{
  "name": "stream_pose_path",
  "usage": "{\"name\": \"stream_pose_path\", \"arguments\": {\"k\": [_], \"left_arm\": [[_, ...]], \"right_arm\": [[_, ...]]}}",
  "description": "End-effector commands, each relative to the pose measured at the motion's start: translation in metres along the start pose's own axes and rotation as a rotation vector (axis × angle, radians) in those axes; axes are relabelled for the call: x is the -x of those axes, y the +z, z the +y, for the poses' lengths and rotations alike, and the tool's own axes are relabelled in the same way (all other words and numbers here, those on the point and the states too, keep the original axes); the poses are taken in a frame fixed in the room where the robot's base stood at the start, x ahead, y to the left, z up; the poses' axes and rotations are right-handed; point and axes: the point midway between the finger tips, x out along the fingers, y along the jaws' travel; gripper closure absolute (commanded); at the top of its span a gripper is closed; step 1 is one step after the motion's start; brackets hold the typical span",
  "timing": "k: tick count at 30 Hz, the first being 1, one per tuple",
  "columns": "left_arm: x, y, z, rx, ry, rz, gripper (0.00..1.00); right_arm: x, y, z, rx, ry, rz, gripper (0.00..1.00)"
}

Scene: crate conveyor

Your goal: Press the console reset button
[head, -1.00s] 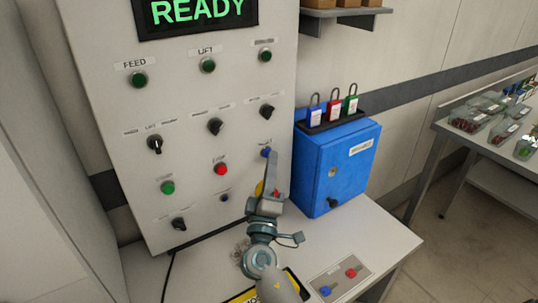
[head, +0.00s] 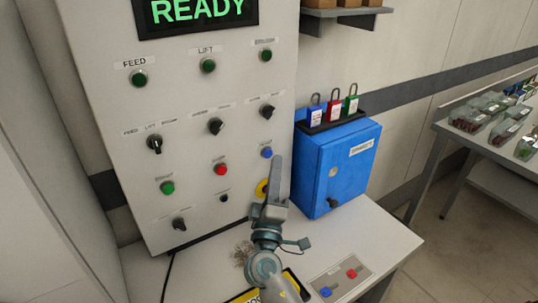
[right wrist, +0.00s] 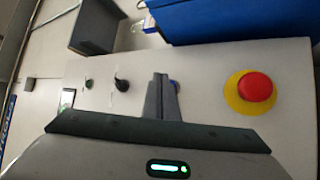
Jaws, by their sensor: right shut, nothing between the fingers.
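The console (head: 100,100) is a pale upright panel with a display (head: 200,10) reading READY. A blue button (head: 266,152), which I take for the reset button, sits at its right edge. Its small label is too blurred to read. In the right wrist view the blue button (right wrist: 177,87) is mostly hidden behind my fingers. My right gripper (head: 278,162) is shut and empty, just right of and in front of the blue button, with a visible gap in the head view. Its fingers (right wrist: 161,80) point at the panel. My left gripper is out of view.
A red mushroom button (right wrist: 256,87) on a yellow ring (head: 262,188) is close by, partly covered by my gripper in the head view. A red button (head: 221,169) is further left. A blue box (head: 350,150) with padlocks stands right on the pale table (head: 385,240).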

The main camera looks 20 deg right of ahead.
Motion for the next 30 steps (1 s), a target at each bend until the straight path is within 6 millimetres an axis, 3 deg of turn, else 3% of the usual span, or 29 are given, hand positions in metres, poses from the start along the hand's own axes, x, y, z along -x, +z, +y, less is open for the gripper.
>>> {"name": "stream_pose_path", "arguments": {"k": [18,30], "left_arm": [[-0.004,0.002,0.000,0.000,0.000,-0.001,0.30],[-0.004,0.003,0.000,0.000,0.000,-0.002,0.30]], "right_arm": [[0.032,0.023,0.022,0.000,-0.001,0.000,1.00],[0.033,0.024,0.024,0.000,0.000,0.000,1.00]]}}
